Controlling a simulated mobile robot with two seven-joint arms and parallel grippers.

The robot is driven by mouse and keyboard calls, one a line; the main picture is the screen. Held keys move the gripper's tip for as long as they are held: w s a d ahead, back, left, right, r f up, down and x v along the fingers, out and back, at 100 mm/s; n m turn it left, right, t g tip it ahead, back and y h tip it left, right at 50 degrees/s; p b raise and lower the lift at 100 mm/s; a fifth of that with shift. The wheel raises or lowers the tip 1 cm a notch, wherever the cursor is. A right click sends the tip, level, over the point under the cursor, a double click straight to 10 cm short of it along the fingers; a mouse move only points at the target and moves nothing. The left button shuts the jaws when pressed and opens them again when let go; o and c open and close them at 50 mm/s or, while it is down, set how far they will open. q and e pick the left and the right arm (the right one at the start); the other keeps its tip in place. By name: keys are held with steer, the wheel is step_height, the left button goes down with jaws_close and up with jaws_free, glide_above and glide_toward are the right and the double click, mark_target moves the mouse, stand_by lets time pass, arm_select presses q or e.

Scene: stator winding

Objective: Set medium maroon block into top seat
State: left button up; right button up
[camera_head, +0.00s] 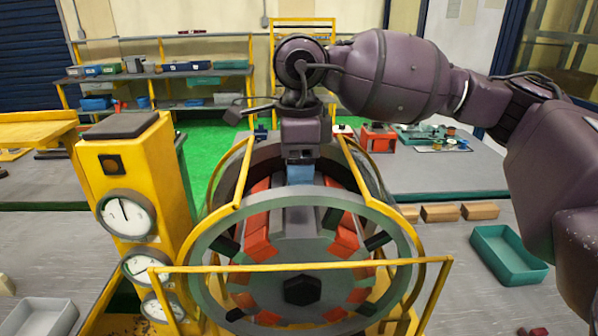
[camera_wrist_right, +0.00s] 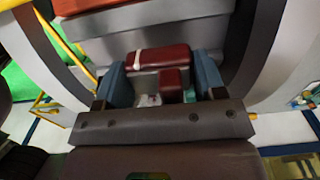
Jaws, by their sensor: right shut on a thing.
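My right gripper (camera_head: 300,170) reaches down from above onto the top of the large round stator (camera_head: 405,225). In the right wrist view its blue fingers (camera_wrist_right: 161,78) are shut on a maroon block (camera_wrist_right: 158,57) with a pale stripe, which spans the space between them. A smaller maroon part (camera_wrist_right: 171,84) shows just below that block, also between the fingers. In the head view the gripper hides the held block and the top seat. I cannot tell whether the block touches the seat. My left gripper is not in view.
Red and dark blocks (camera_head: 258,243) line the stator's opening. A yellow guard rail (camera_head: 300,267) crosses its front. A yellow gauge column (camera_head: 125,185) stands left. A teal tray (camera_head: 508,255) and tan blocks (camera_head: 440,212) are right. More maroon pieces (camera_head: 533,331) lie at the bottom right.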

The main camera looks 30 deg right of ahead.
steer(key=shift+f+b, duration=0.25)
steer(key=shift+b, duration=0.05)
steer(key=shift+f+b, duration=0.65)
steer(key=shift+f, duration=0.4)
steer(key=shift+f+b, duration=0.35)
steer(key=shift+b, duration=0.2)
steer(key=o, duration=1.3)
steer(key=shift+o, duration=0.2)
step_height(320, 180, up, 11)
steer(key=shift+f, duration=0.1)
